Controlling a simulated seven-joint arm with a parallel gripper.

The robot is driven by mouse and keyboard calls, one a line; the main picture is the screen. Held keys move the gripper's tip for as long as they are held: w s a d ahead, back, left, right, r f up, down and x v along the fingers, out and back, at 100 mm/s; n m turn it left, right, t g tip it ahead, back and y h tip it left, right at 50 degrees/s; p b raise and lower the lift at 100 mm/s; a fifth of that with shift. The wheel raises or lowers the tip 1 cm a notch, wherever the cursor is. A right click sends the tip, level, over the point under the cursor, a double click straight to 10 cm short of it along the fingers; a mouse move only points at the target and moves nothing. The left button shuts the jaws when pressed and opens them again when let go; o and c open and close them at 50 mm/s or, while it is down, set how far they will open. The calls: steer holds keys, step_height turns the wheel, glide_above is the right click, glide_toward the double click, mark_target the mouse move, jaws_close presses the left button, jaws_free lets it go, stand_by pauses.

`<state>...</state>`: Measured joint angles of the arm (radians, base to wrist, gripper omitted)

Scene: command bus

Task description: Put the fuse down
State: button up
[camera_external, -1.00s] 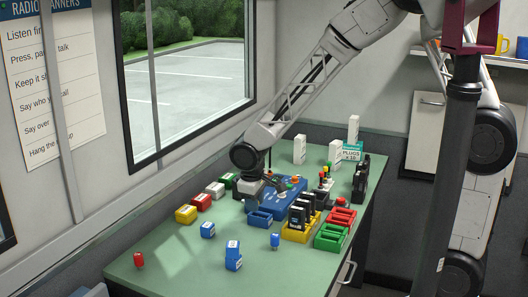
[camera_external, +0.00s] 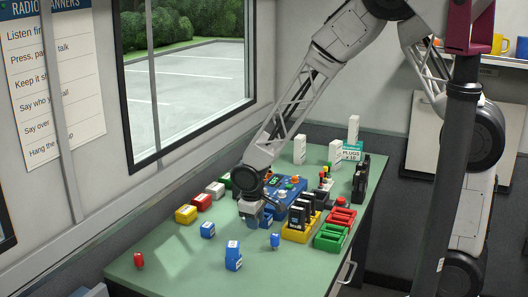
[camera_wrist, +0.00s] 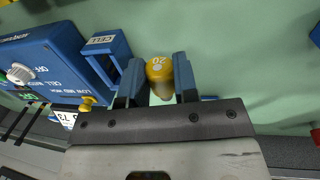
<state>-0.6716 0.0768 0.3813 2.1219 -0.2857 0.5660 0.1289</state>
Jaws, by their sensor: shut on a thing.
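In the wrist view, a yellow fuse (camera_wrist: 158,70) marked 20 sits between the two fingers of my gripper (camera_wrist: 158,82), which is shut on it. Green table top shows around it. In the external view my gripper (camera_external: 253,208) points down in front of the blue tester (camera_external: 284,190), close to the small blue cell holder (camera_external: 267,217). The fuse is hidden or too small to make out there. I cannot tell how far its lower end is from the table.
The cell holder also shows left of my fingers in the wrist view (camera_wrist: 104,45). Small blue blocks (camera_external: 233,257) stand in front. The table's front left is mostly clear.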

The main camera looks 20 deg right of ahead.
mark_target(256, 237)
steer(key=shift+f, duration=1.75)
steer(key=shift+f, duration=0.4)
steer(key=o, duration=0.7)
steer(key=shift+s+f, duration=0.1)
steer(key=shift+f, duration=0.05)
steer(key=shift+d+f, duration=0.1)
steer(key=r, duration=0.4)
steer(key=a+r, duration=0.1)
steer(key=r, duration=0.3)
steer(key=s+r, duration=0.1)
steer(key=r, duration=0.4)
steer(key=shift+a+r, duration=0.1)
steer(key=shift+a, duration=0.15)
